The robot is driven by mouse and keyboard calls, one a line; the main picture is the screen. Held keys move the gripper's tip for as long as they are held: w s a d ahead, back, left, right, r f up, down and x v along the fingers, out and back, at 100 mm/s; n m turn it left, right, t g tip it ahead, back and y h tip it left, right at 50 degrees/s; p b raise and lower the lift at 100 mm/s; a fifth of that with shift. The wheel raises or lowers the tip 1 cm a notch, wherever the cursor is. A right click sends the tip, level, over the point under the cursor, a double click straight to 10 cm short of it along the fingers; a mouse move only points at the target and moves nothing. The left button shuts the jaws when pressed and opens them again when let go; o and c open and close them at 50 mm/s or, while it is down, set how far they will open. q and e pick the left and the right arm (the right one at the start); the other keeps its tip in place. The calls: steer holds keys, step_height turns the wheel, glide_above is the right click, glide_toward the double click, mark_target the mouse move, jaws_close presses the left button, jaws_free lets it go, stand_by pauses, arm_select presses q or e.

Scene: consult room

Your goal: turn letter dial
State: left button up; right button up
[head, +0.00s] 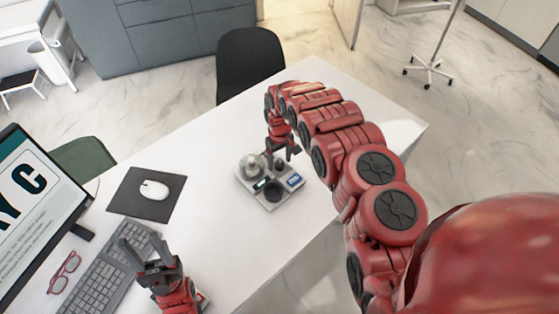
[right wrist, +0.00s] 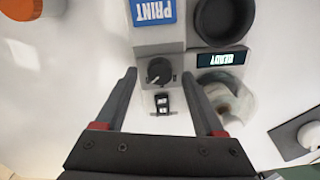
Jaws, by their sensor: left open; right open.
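A pale grey device (head: 270,202) sits on the white desk. In the right wrist view its dial (right wrist: 160,70) is a small round black knob with a light pointer mark, on a light panel. A small black part with white squares (right wrist: 162,103) is beside it. My right gripper (right wrist: 160,76) is open, its two fingertips apart on either side of the dial; I cannot tell if they touch it. In the head view my right gripper (head: 281,155) is over the device's far edge and hides part of it. My left gripper (head: 143,247) is open and empty near the keyboard.
The device also has a blue PRINT label (right wrist: 153,11), a READY display (right wrist: 221,59) and a dark round cup (right wrist: 224,20). A keyboard (head: 105,275), mouse (head: 154,190), red glasses (head: 65,272) and monitor (head: 35,205) are at left. The desk right of the device is clear.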

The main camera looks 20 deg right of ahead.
mark_target(280, 164)
step_height(280, 164, up, 16)
steer(key=p, duration=0.6)
steer(key=shift+r+p, duration=0.25)
steer(key=shift+p, duration=0.1)
